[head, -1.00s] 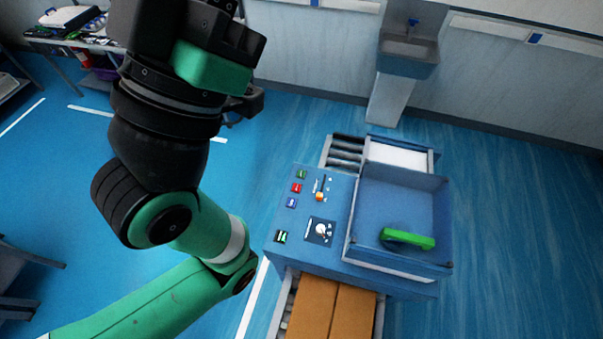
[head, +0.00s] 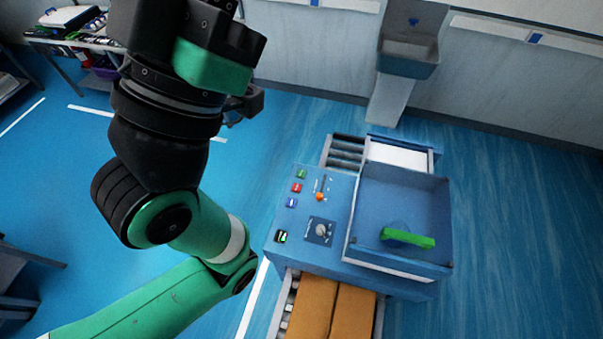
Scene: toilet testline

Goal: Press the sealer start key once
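The blue sealer (head: 335,262) stands right of centre in the head view. Its sloped control panel carries a green key (head: 301,174), a red key (head: 297,188) and a blue key (head: 291,203) in a column on the left. No label is readable, but the green key looks like the start key. A small black switch with a green face (head: 281,236) sits lower down. My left gripper (head: 222,28) is at the top, left of the sealer and apart from it; its fingers cannot be made out. My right gripper is not in view.
The panel also has an orange-knobbed slider (head: 319,196) and a round dial (head: 321,231). A green bar (head: 420,241) is in the sealer's blue-walled bay. Brown cartons (head: 312,308) lie on rollers in front. A sink (head: 408,55) is on the back wall. The floor left of the sealer is clear.

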